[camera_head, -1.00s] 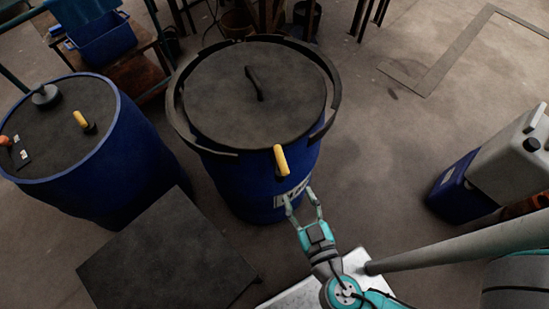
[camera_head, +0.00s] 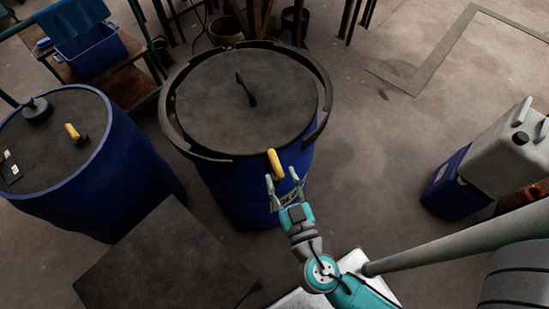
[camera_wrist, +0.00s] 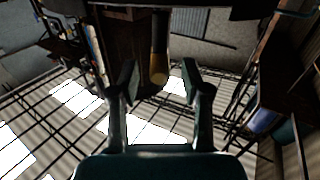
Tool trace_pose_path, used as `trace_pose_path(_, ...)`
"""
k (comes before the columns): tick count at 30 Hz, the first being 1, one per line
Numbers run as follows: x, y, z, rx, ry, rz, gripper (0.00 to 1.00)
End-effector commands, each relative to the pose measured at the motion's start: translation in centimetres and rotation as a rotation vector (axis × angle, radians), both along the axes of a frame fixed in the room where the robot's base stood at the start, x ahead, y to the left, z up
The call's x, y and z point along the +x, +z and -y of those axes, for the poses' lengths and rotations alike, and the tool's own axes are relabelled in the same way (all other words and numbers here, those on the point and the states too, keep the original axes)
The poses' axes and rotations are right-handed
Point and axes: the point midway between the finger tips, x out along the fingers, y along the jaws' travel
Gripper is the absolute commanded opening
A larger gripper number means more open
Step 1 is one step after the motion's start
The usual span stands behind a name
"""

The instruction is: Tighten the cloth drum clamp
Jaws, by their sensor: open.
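A blue drum (camera_head: 230,190) with a dark lid (camera_head: 215,115) stands in the middle of the head view. A dark clamp ring (camera_head: 326,90) sits around its rim, with a gap at the front. A yellow clamp handle (camera_head: 275,163) sticks out at the front of this drum. My gripper (camera_head: 282,176) is open just in front of the handle. In the wrist view, the handle (camera_wrist: 159,68) appears between the open fingertips of my gripper (camera_wrist: 160,80). I cannot tell whether either finger touches it.
A second blue drum (camera_head: 125,190) with its own yellow handle (camera_head: 72,132) stands at left. A dark square plate (camera_head: 165,265) lies in front. A grey canister (camera_head: 507,150) and a blue container (camera_head: 445,190) are at right. Floor between the drum and the canister is clear.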

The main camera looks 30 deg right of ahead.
Motion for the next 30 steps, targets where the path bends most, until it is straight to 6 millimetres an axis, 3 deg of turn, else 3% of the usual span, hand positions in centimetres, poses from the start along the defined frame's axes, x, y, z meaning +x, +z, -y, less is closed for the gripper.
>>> trace_pose_path(13,4.9,0.1,1.1,0.001,-0.002,0.002,0.47)
trace_pose_path(26,5.8,0.0,1.2,0.0,0.001,0.002,0.47)
trace_pose_path(30,5.8,0.0,1.2,0.0,0.0,0.002,0.17)
